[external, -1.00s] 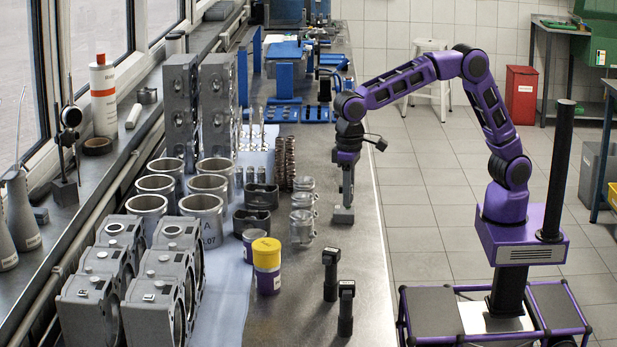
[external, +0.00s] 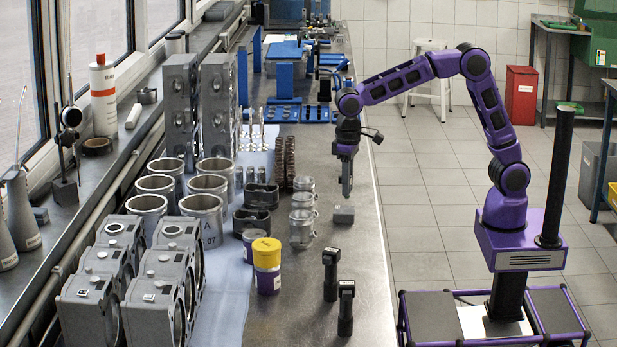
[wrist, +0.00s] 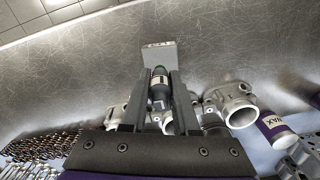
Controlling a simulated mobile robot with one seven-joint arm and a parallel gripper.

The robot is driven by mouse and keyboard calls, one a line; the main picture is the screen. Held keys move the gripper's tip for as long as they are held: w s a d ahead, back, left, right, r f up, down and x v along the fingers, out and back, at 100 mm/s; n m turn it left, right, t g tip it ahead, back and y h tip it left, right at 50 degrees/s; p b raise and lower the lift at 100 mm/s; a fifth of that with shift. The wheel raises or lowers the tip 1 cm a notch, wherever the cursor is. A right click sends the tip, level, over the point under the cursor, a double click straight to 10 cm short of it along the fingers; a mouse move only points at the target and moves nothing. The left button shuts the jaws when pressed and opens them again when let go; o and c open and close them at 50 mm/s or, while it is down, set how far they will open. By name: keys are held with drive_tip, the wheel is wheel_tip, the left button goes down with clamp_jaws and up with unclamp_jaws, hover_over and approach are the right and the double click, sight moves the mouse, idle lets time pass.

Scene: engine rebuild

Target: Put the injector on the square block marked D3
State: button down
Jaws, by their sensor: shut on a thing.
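My gripper (external: 346,192) points down above the bench, closed on the injector. In the wrist view, the injector (wrist: 160,92) is a dark cylinder with a pale label, between the two fingers of my gripper (wrist: 160,76). In the external view the fingers and arm hide it. A small grey square block (external: 343,214) sits on the bench just below the fingertips, with a gap between. It also shows in the wrist view (wrist: 158,54), beyond the fingertips. I cannot read any mark on it.
Metal throttle-like parts (external: 302,228) stand left of the block. Two black upright parts (external: 331,275) and a yellow-capped jar (external: 267,265) are nearer the camera. Copper-coloured stacks (external: 286,165) stand behind left. The bench's right edge (external: 380,230) is close; bare bench lies around the block.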

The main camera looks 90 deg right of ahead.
drive_tip(key=shift+f, duration=1.45)
drive_tip(key=shift+f, duration=0.2)
drive_tip(key=c, duration=0.7)
unclamp_jaws()
drive_tip(key=shift+r, duration=0.15)
wheel_tip(320, 180, up, 12)
drive_tip(key=shift+r+p, duration=0.1)
drive_tip(key=shift+p, duration=0.95)
